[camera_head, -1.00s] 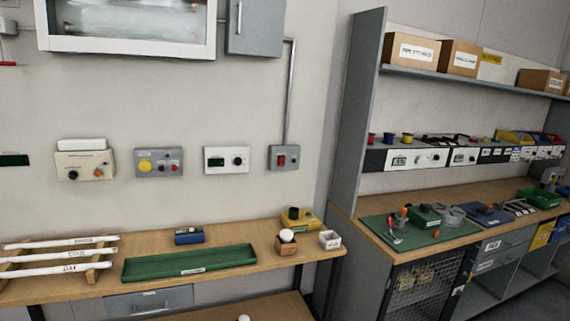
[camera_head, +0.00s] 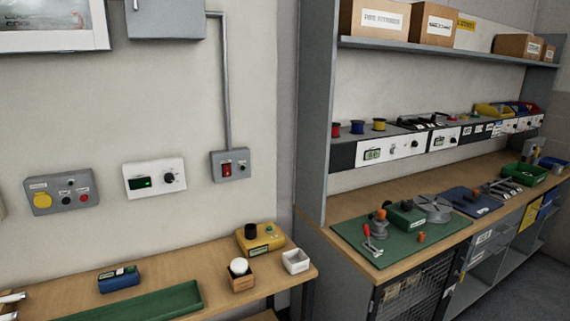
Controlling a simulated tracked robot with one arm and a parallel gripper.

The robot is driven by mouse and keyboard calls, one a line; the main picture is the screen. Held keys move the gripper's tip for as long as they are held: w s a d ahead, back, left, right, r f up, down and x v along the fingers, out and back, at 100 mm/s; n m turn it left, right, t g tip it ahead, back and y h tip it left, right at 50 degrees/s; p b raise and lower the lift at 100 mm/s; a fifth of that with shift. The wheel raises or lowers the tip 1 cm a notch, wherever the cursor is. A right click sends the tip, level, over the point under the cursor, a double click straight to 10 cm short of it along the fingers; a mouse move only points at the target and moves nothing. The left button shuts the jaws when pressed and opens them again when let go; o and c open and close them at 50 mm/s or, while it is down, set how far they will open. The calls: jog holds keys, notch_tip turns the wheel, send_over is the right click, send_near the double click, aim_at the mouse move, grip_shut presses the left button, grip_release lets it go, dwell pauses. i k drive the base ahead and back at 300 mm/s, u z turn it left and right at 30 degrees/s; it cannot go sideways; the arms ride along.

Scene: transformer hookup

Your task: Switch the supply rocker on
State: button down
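A small grey wall box (camera_head: 231,165) with a red rocker (camera_head: 227,169) and a dark knob or button beside it is on the wall, left of the workbench's side panel. A conduit runs up from the box to a grey cabinet. I take this rocker for the supply rocker, but its label and its position are too small to read.
A white panel (camera_head: 155,177) with a green display and a grey box (camera_head: 61,191) with a yellow socket hang left of it. Below stands a wooden bench (camera_head: 220,262) with a yellow device (camera_head: 260,238). A workbench (camera_head: 314,217) stands right.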

aim_at(226, 167)
jog(key=u, duration=0.1)
jog(key=i, duration=1.35)
jog(key=u, duration=0.65)
